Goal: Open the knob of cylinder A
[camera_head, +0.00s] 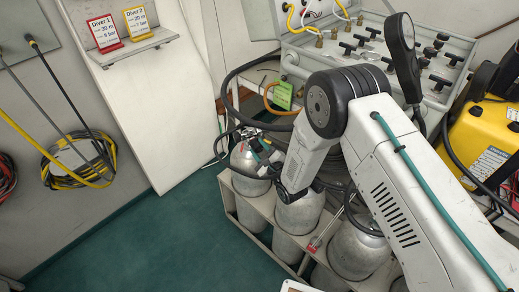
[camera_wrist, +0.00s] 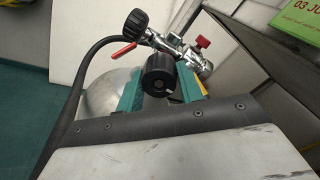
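In the wrist view a black knob (camera_wrist: 158,76) on a chrome valve sits between the two teal fingers of my gripper (camera_wrist: 160,88). The fingers stand apart, one on each side of the knob; whether both press on it I cannot tell. The pale rounded cylinder (camera_wrist: 106,92) lies behind the left finger. In the head view my gripper (camera_head: 264,154) is at the top of the leftmost front cylinder (camera_head: 245,165), and my arm partly hides the valve. No letter on this cylinder is readable, so I cannot confirm that it is A.
A second black handwheel (camera_wrist: 133,20), a red lever (camera_wrist: 123,50) and a red knob (camera_wrist: 202,41) are close to the fingers. A black hose (camera_wrist: 78,85) runs on the left. Other cylinders (camera_head: 300,212) stand in the rack (camera_head: 262,207). Green floor (camera_head: 170,235) is clear at left.

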